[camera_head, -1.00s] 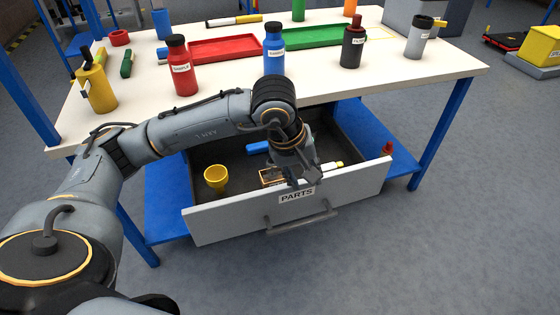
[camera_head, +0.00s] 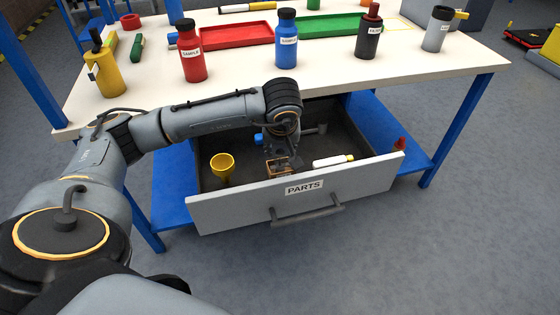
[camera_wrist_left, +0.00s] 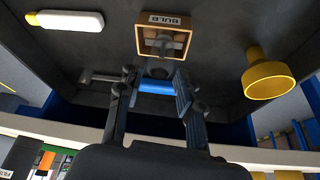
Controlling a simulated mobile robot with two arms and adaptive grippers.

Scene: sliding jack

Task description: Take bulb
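A small orange-brown framed box with a BULB label (camera_wrist_left: 163,40) lies in the open drawer (camera_head: 240,208). A rounded greyish thing (camera_wrist_left: 158,68), perhaps the bulb, shows at the box's near edge in the left wrist view, but I cannot identify it surely. My left gripper (camera_wrist_left: 156,74) is open, with its two fingers apart and pointing toward the box. In the head view the left gripper (camera_head: 279,158) is down inside the drawer at the box (camera_head: 283,170), and partly hides it. I see nothing clearly held. My right gripper is not in view.
The drawer also holds a yellow cup-like funnel (camera_head: 222,166), a white tube with a yellow tip (camera_head: 333,161), a blue cylinder (camera_wrist_left: 157,89) and a grey tool (camera_wrist_left: 98,78). The tabletop (camera_head: 240,87) overhangs the drawer's back. Bottles and trays stand on it.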

